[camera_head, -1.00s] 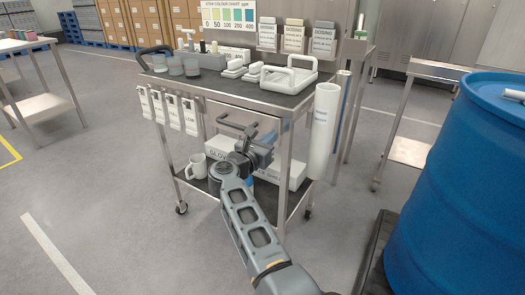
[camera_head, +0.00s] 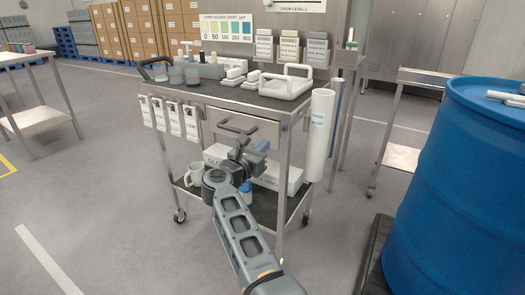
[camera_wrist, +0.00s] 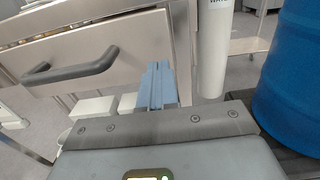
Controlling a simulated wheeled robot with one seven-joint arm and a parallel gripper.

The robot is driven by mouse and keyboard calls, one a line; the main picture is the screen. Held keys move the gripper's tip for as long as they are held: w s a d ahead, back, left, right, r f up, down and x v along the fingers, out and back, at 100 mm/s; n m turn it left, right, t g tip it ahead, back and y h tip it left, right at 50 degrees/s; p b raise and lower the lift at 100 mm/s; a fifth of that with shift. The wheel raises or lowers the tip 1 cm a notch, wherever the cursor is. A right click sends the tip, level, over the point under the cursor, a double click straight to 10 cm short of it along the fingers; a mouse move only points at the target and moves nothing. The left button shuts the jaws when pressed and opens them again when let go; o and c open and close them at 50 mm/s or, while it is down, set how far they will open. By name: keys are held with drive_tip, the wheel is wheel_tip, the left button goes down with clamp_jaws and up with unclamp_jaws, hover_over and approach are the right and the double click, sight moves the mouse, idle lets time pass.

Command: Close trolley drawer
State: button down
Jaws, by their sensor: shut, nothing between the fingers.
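The steel trolley (camera_head: 287,112) stands ahead of me with its drawer (camera_head: 262,128) below the top shelf. The drawer front has a dark bar handle (camera_head: 237,129); it also shows in the wrist view (camera_wrist: 70,73). How far out the drawer sits is hard to tell. My gripper (camera_head: 263,147) is in front of the drawer's lower right part, to the right of the handle and apart from it. In the wrist view, my blue fingers (camera_wrist: 158,72) are together and empty, overlapping the drawer front's lower right corner. Contact with the front cannot be told.
A white tube (camera_head: 319,135) hangs at the trolley's right side, and several labelled cards (camera_head: 175,118) hang at its left. A mug (camera_head: 194,174) and white boxes (camera_head: 268,178) are on the lower shelf. A blue drum (camera_head: 455,190) stands close on the right. The floor at left is clear.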

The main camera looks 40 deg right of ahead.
drive_tip(key=v, duration=1)
drive_tip(key=shift+p, duration=0.4)
drive_tip(key=shift+w, duration=0.1)
drive_tip(key=s+d+n+t+y, duration=0.1)
drive_tip(key=s+d+n+t, duration=0.1)
drive_tip(key=s+n+t, duration=1.3)
drive_tip(key=s+a+n+g+y, duration=0.2)
drive_tip(key=s+a+n+y, duration=0.35)
drive_tip(key=s+n, duration=0.6)
drive_tip(key=s+a+n+g+y, duration=0.2)
drive_tip(key=s+a+n+y, duration=0.35)
drive_tip(key=s+n, duration=0.6)
drive_tip(key=s+a+n+g+y, duration=0.2)
drive_tip(key=s+a+n+y, duration=0.35)
drive_tip(key=s+n, duration=0.55)
wheel_tip(320, 180, up, 15)
drive_tip(key=w+n+p, duration=0.1)
drive_tip(key=p, duration=1.4)
drive_tip(key=shift+a, duration=0.4)
